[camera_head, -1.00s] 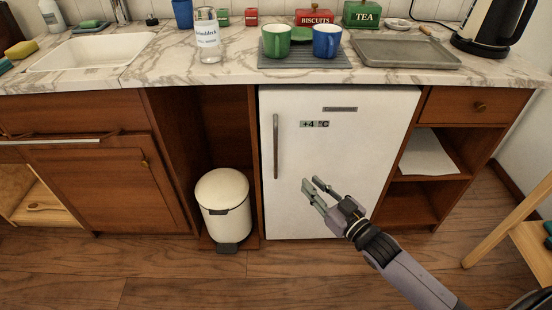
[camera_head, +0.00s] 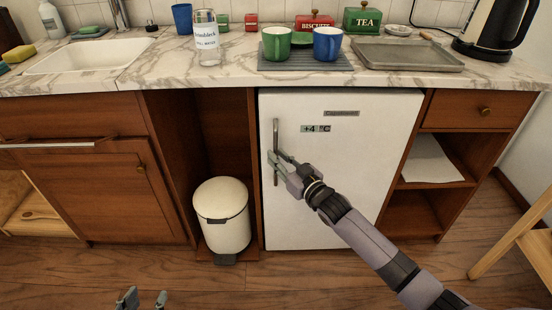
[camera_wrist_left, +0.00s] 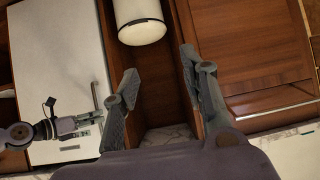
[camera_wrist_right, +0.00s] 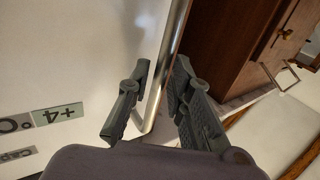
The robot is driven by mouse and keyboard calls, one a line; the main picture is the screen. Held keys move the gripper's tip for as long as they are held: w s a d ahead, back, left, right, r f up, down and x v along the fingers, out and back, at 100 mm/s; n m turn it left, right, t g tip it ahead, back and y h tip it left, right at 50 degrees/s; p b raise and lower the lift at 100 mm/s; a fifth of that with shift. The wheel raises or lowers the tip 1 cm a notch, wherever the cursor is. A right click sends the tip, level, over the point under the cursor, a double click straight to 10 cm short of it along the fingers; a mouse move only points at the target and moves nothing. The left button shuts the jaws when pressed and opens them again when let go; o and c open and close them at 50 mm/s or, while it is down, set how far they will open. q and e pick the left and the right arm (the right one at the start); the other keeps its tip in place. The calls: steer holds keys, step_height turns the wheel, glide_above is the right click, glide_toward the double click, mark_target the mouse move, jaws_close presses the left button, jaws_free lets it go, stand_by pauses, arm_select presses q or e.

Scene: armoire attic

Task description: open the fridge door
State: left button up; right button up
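The white fridge (camera_head: 355,170) stands under the counter with its door shut. Its vertical metal handle (camera_head: 275,135) runs along the left edge of the door. My right gripper (camera_head: 275,165) is at the lower part of the handle. In the right wrist view the handle (camera_wrist_right: 166,75) passes between the two fingers of the right gripper (camera_wrist_right: 160,85), which stand apart with a gap beside it. My left gripper (camera_head: 142,298) is at the bottom edge of the head view, away from the fridge. In the left wrist view the left gripper (camera_wrist_left: 160,85) is open and empty.
The counter (camera_head: 130,78) above holds cups, a bottle (camera_head: 206,40), a tray (camera_head: 408,54) and a kettle. A wooden stool (camera_head: 515,240) is at the right. The floor before the fridge is clear.

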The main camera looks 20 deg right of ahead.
arm_select(q)
steer(key=shift+w+d+r+t, duration=0.2)
steer(key=shift+w+r+t, duration=0.15)
steer(key=shift+w+r, duration=0.1)
steer(key=shift+w+d+r+t, duration=0.15)
steer(key=shift+w+r+t, duration=0.2)
steer(key=shift+r, duration=0.1)
arm_select(e)
steer(key=shift+x, duration=0.9)
steer(key=shift+c, duration=0.4)
jaws_close()
